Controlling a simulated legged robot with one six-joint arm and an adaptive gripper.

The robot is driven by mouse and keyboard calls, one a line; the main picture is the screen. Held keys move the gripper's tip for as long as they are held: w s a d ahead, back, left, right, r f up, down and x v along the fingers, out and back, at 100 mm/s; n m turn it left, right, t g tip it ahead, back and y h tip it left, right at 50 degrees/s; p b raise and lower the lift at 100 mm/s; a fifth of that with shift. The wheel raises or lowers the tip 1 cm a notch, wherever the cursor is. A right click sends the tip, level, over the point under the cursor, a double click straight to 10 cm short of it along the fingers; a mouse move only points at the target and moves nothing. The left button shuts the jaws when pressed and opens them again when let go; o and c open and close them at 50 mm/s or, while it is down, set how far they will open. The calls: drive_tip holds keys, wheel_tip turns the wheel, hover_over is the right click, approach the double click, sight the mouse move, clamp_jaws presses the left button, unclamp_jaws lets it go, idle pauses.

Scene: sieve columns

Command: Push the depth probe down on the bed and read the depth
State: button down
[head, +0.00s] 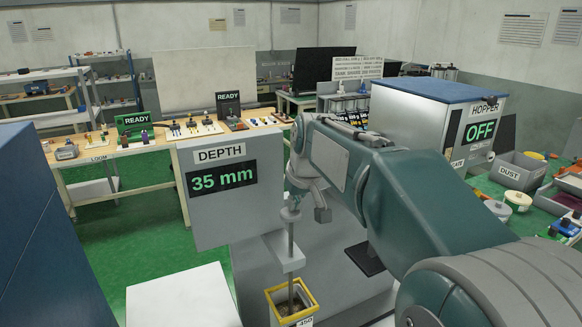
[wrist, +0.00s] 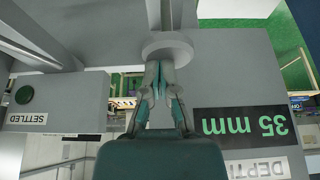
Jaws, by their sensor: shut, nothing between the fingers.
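The depth probe is a thin grey rod (head: 291,240) with a round disc (head: 290,214) on top. It runs through a grey bracket (head: 286,251) into a yellow-rimmed column (head: 270,308) with brown material inside. My gripper (wrist: 158,68) is shut and empty, pointing at the disc (wrist: 167,46) in the wrist view, which is upside down. Its fingertips are at or very near the disc; I cannot tell whether they touch. In the head view my arm partly hides the gripper. The DEPTH display (head: 222,178) reads 35 mm; it also shows in the wrist view (wrist: 240,127).
A dark round lamp (wrist: 24,95) sits above a SETTLED label. The hopper (head: 440,110) at the right shows OFF. A bench (head: 120,180) with small items and READY signs stands behind. A white block (head: 183,297) is at the front left, beside a blue cabinet (head: 45,250).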

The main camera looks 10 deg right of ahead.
drive_tip(key=shift+s+f, duration=0.1)
drive_tip(key=shift+f, duration=0.25)
wheel_tip(320, 180, up, 15)
idle(0.3)
drive_tip(key=shift+f, duration=0.1)
drive_tip(key=s+f+m, duration=0.1)
drive_tip(key=s+f, duration=0.9)
drive_tip(key=s, duration=0.3)
drive_tip(key=s+f+m+t, duration=0.1)
drive_tip(key=s+f, duration=1)
drive_tip(key=s, duration=0.2)
drive_tip(key=shift+s+f+h, duration=0.25)
drive_tip(key=shift+f+h, duration=0.05)
drive_tip(key=shift+h, duration=0.1)
idle(0.6)
